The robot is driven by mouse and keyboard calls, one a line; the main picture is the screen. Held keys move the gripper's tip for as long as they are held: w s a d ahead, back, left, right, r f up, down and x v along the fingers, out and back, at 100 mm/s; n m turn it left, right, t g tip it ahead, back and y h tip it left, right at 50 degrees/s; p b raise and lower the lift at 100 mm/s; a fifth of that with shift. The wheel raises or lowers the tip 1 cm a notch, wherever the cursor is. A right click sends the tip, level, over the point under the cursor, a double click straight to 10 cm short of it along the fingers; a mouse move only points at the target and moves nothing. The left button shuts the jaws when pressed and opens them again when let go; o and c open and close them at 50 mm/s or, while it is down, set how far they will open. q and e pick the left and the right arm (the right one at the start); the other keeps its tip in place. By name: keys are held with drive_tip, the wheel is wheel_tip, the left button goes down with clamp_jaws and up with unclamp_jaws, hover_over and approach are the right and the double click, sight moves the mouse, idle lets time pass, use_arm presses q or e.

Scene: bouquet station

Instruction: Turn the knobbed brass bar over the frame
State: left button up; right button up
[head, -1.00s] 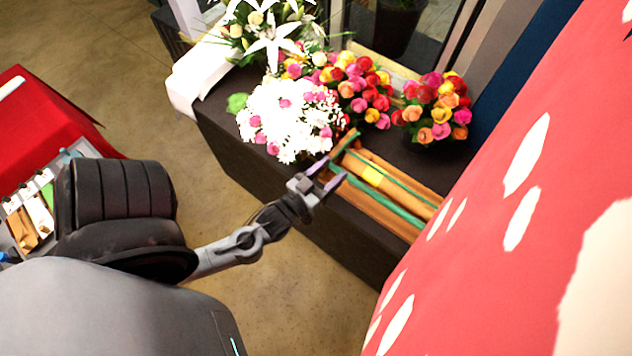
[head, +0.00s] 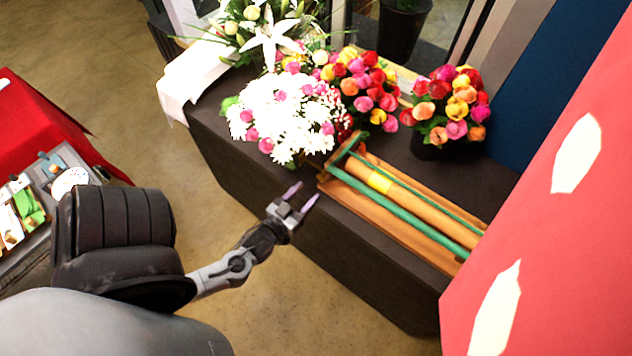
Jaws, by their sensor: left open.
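A wooden frame (head: 385,226) lies on the dark-covered table at the right of the head view. It holds a brown roll (head: 430,207) with a yellow band. A thick green bar (head: 405,213) runs along the roll's near side and a thinner green strip along its far side. No bar of clear brass colour or knob can be made out. My left gripper (head: 301,194) is open and empty, just left of the frame's left end and apart from it in the picture. My right gripper is out of view.
A white-and-pink bouquet (head: 282,112) stands just behind the frame's left end. Pots of colourful roses (head: 447,105) stand behind the roll. A large red surface (head: 560,240) with white patches fills the right side. A red-covered table (head: 45,130) is at left, with open floor between.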

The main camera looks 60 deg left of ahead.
sight(320, 179)
use_arm(q)
drive_tip(key=shift+x, duration=2.75)
drive_tip(key=shift+c, duration=0.4)
clamp_jaws()
